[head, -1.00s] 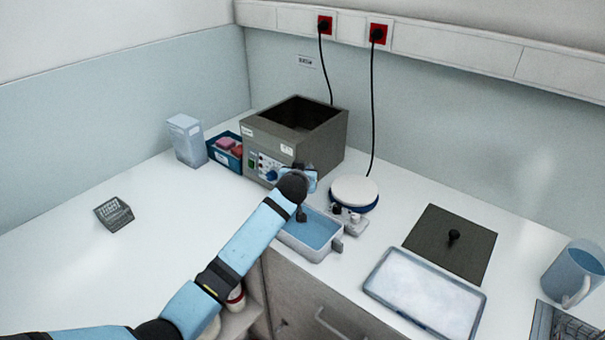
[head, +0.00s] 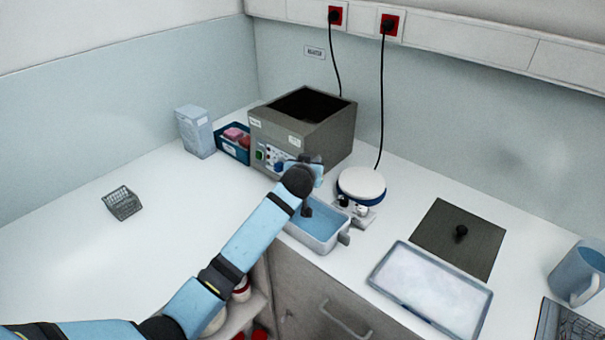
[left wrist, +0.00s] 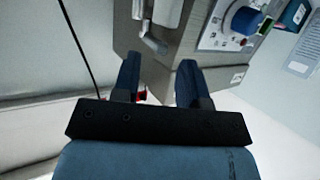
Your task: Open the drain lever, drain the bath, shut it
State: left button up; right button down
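The grey bath (head: 318,145) stands at the back of the counter, with a dark open top and a control panel on its front. My left gripper (head: 314,168) is at the bath's front right, over a tray (head: 318,232) of blue liquid. In the left wrist view the two blue fingers of this gripper (left wrist: 158,62) are apart, with nothing seen held between them. A pale metal lever-like fitting (left wrist: 152,40) on the bath front (left wrist: 185,50) lies just beyond the fingertips; contact cannot be told. In the head view my arm hides it. My right gripper is not in view.
A round white-topped device (head: 361,186) stands right of the tray. Further right are a dark lid with a knob (head: 445,245), a white shallow tray (head: 478,318) and a blue jug (head: 580,275). A small grey basket (head: 123,203) sits left; the counter around it is clear.

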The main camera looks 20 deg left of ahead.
pick_arm(q)
jog(key=v, duration=1.1)
jog(key=shift+s+b, duration=0.35)
jog(key=shift+b, duration=0.1)
jog(key=shift+r, duration=0.1)
